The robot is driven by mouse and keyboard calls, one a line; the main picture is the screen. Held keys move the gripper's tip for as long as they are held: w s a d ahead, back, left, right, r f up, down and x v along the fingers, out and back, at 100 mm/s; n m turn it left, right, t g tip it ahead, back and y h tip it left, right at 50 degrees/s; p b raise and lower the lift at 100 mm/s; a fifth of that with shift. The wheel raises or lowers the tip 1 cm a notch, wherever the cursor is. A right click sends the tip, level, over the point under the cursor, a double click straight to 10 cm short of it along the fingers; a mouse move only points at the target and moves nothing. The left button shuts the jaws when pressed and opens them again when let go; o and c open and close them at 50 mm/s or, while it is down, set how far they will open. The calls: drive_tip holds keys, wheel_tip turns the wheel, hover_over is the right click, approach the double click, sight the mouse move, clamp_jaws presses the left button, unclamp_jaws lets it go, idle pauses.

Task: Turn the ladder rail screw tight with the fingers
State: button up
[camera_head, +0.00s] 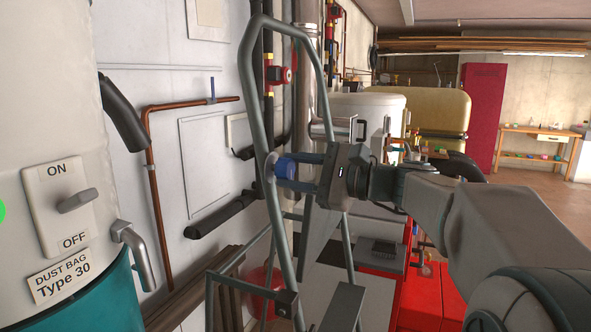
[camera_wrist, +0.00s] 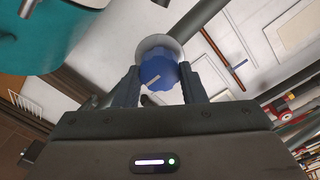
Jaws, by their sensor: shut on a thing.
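The ladder (camera_head: 331,78) stands in the middle of the head view, with grey tubular rails. The ladder rail screw (camera_head: 284,168) is a round blue knob at the left rail. My gripper (camera_head: 297,172) reaches it from the right, its fingers shut on the knob. In the wrist view the blue screw (camera_wrist: 158,72) sits between the two fingertips of my gripper (camera_wrist: 160,85), with a pale rounded part behind it. The screw's thread and its seat on the rail are hidden.
A dust collector (camera_head: 60,120) with an ON/OFF switch (camera_head: 68,203) stands close at left. Copper and dark pipes (camera_head: 152,180) run along the white wall behind the ladder. A red cabinet (camera_head: 482,115) and a workbench (camera_head: 540,135) are far right, with open floor before them.

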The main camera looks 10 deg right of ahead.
drive_tip(key=o, duration=1)
drive_tip(key=shift+d, duration=0.1)
drive_tip(key=b+v, duration=0.1)
drive_tip(key=v, duration=1.2)
drive_tip(key=shift+s+d, duration=0.15)
drive_tip(key=shift+d, duration=0.15)
drive_tip(key=shift+f, duration=0.1)
